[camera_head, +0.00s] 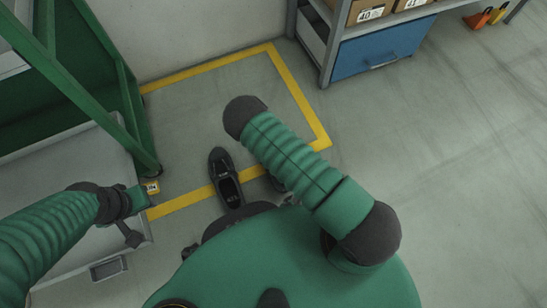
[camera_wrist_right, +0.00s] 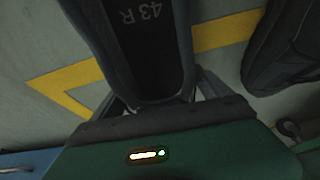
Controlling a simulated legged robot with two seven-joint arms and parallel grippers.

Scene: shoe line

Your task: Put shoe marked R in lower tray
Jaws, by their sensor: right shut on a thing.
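The shoe marked 43 R (camera_wrist_right: 140,50) is dark and fills the upper middle of the right wrist view. My right gripper (camera_wrist_right: 155,105) is shut on one end of it. In the head view that shoe (camera_head: 275,183) is mostly hidden behind my right arm, and the gripper is hidden too. A second dark shoe (camera_head: 227,178) lies left of it, apart; its marking is too small to read. It also shows in the right wrist view (camera_wrist_right: 284,45). My left gripper (camera_head: 143,197) is beside a grey tray (camera_head: 45,165); its fingers are unclear. Whether this tray is the lower one is unclear.
A green frame (camera_head: 95,90) stands over the tray at the left. Yellow tape (camera_head: 300,95) outlines a floor area at the wall. A shelf with boxes (camera_head: 370,10) and a blue drawer (camera_head: 380,52) stands at the top right.

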